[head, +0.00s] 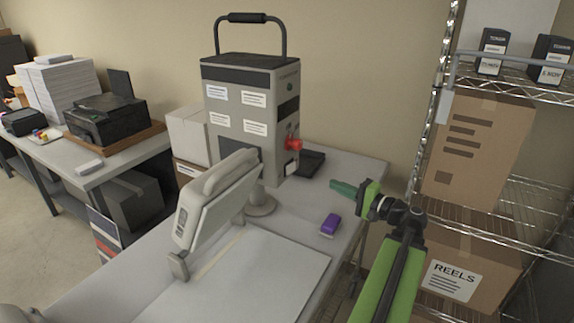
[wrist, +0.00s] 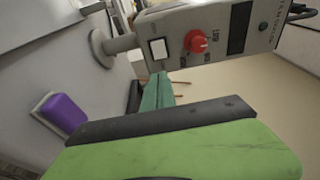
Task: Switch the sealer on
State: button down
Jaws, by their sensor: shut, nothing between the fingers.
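A tall grey machine (head: 240,100), which looks like the sealer, stands on the bench with a black carry handle on top. Its right side carries a red knob (head: 293,144) and, below it, a pale rocker switch (head: 292,169). The wrist view shows the same red knob (wrist: 196,41), the white switch (wrist: 159,49) in a dark frame, and a dark display (wrist: 239,28). Whether the switch is on cannot be told. My gripper (head: 343,188) is shut and empty, right of the machine and apart from it. Its green fingers (wrist: 156,94) point toward the switch side.
A purple-and-white block (head: 330,224) lies on the bench below my gripper. A pale hinged arm (head: 212,203) stands over a white board (head: 262,276) in front of the machine. A wire shelf with boxes (head: 477,150) is close on the right.

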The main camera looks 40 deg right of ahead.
aim_at(294, 167)
jog(key=shift+w+a+r, duration=0.1)
jog(key=w, duration=0.4)
jog(key=w+a, duration=0.1)
jog(key=w, duration=0.8)
jog(key=shift+w+a, duration=0.15)
jog(key=shift+w, duration=0.25)
